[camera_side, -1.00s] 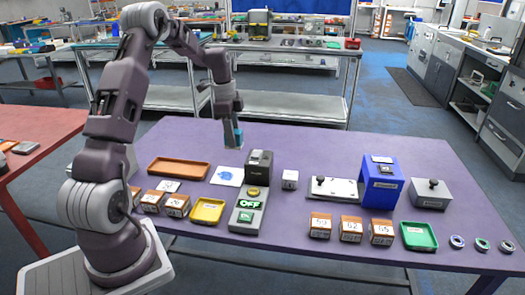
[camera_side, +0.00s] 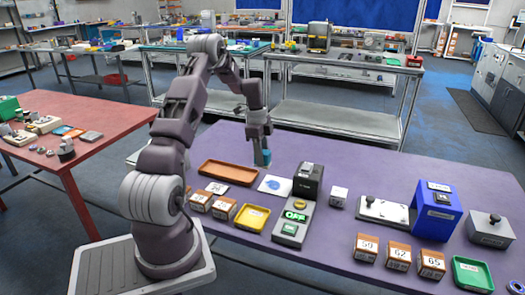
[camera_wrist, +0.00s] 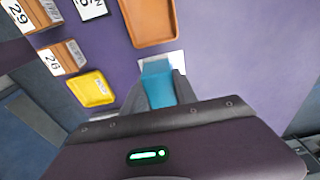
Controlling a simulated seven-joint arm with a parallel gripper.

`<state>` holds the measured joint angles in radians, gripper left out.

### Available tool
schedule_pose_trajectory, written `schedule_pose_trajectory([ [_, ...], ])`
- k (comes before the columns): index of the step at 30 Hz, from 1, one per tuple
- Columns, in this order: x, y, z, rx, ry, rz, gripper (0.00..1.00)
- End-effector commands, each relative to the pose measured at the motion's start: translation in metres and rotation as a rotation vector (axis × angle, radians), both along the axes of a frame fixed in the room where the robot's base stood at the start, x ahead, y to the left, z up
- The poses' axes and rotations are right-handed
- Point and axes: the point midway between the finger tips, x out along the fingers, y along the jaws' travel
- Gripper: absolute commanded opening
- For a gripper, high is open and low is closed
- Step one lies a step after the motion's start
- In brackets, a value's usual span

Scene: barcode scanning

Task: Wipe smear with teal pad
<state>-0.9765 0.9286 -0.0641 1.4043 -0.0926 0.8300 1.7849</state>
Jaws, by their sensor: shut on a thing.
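My gripper (camera_side: 261,146) is shut on the teal pad (camera_side: 263,158), which hangs down from the fingertips. In the side view the pad is just above and behind a white sheet (camera_side: 265,190) with a blue smear (camera_side: 279,184). The pad appears to be above the sheet, but contact cannot be made out. In the wrist view the teal pad (camera_wrist: 158,85) sits between the fingers and covers most of the white sheet (camera_wrist: 176,57). The smear is hidden there.
A yellow tray (camera_side: 252,218) and numbered boxes (camera_side: 224,208) are in front. The purple table behind is clear.

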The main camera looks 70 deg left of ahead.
Motion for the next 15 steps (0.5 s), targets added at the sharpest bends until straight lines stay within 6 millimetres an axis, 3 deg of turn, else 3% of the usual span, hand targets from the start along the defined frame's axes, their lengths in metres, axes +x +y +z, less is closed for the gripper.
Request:
schedule_pose_trajectory([
  [15, 0.000, -0.001, -0.044, -0.001, 0.001, 0.000, 0.02],
])
